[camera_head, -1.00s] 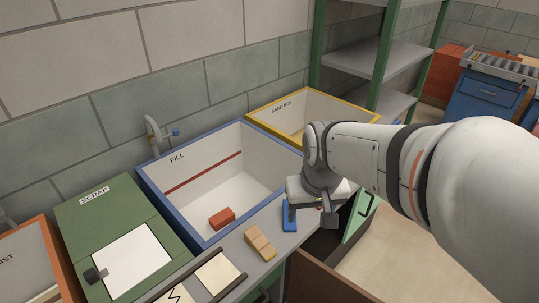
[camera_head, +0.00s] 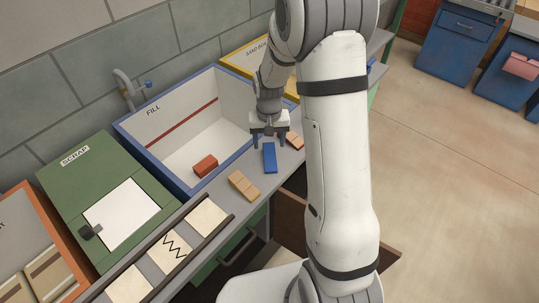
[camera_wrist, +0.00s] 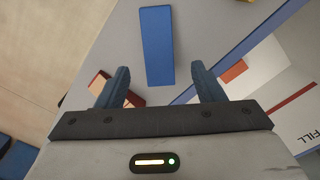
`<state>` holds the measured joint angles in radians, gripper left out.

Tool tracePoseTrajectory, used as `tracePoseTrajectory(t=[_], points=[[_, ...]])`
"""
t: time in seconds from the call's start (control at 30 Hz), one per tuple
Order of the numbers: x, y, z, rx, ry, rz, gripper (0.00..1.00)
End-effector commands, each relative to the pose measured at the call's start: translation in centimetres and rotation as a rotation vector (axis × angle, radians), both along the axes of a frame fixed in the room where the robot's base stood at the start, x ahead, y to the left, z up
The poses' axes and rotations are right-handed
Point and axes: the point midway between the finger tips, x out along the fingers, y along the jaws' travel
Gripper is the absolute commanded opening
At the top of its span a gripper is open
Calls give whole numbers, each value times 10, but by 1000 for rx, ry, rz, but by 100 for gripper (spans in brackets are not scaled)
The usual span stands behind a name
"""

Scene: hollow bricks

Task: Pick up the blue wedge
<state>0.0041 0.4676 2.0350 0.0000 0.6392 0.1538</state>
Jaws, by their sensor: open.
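The blue wedge (camera_head: 269,158) lies flat on the grey counter beside the blue-rimmed FILL bin. My gripper (camera_head: 269,138) is open and empty, above the counter at the wedge's far end. In the wrist view the blue wedge (camera_wrist: 157,46) lies beyond the two fingertips, roughly in line with the gap between them (camera_wrist: 162,84). The wedge is not between the fingers in that view.
The FILL bin (camera_head: 135,124) holds a red brick (camera_head: 205,166). A tan block (camera_head: 243,185) lies nearer on the counter, and an orange-brown piece (camera_head: 295,141) lies close to my gripper on the right. A green SCRAP bin (camera_head: 80,190) stands left. An open drawer (camera_head: 290,215) juts out below.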

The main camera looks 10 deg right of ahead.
Motion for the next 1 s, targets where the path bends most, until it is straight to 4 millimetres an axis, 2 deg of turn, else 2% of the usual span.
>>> tracePoseTrajectory(t=[0.4, 0.53, 0.73, 1.0], points=[[0, -2, -52, 0, 3, 1, 62], [0, -2, -60, 0, 1, 1, 62], [0, -2, -60, 0, 0, 1, 62], [0, -2, -60, 0, 0, 1, 41]])
